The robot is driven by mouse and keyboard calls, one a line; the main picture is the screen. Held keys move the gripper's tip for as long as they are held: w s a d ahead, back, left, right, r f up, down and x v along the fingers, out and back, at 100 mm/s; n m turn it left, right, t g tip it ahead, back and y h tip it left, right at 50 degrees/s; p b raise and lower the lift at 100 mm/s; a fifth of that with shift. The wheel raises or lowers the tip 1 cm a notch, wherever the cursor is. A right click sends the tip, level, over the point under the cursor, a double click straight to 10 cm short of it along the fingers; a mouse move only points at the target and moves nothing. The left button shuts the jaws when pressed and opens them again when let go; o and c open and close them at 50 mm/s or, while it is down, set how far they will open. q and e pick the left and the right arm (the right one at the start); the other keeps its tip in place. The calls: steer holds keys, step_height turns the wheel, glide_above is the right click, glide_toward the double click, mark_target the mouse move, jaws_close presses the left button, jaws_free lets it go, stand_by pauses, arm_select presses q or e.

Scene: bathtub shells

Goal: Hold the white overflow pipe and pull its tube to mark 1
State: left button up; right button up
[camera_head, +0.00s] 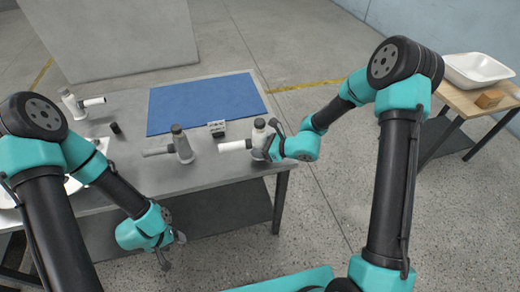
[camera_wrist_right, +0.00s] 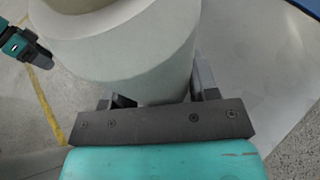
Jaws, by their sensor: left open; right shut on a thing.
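A white overflow pipe (camera_head: 259,132) stands at the right end of the grey table, with its white tube (camera_head: 234,146) sticking out to the left. My right gripper (camera_head: 268,148) is shut on this pipe's body from the right; the pale body (camera_wrist_right: 130,50) fills the space between the fingers in the right wrist view. Any marks on the tube are too small to read. My left gripper (camera_head: 173,252) is open and empty, low in front of the table's front edge and apart from the pipe. It also shows at the upper left of the right wrist view (camera_wrist_right: 40,60).
A grey overflow pipe (camera_head: 182,145) stands left of the held one, and another white-tubed one (camera_head: 72,104) stands at the far left. A small metallic block (camera_head: 217,129) and a black cylinder (camera_head: 115,128) lie near a clear blue mat (camera_head: 205,102). A side table holds a white basin (camera_head: 478,69).

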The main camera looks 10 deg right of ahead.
steer(key=shift+w+d+f, duration=0.3)
steer(key=shift+w+f, duration=0.05)
steer(key=shift+w, duration=0.9)
steer(key=shift+w+d+f, duration=0.3)
steer(key=shift+w+f, duration=0.1)
steer(key=shift+w, duration=0.9)
steer(key=shift+w+d+f, duration=0.3)
steer(key=shift+w+f, duration=0.05)
steer(key=shift+w, duration=0.9)
steer(key=shift+f, duration=0.3)
arm_select(q)
steer(key=shift+o, duration=0.2)
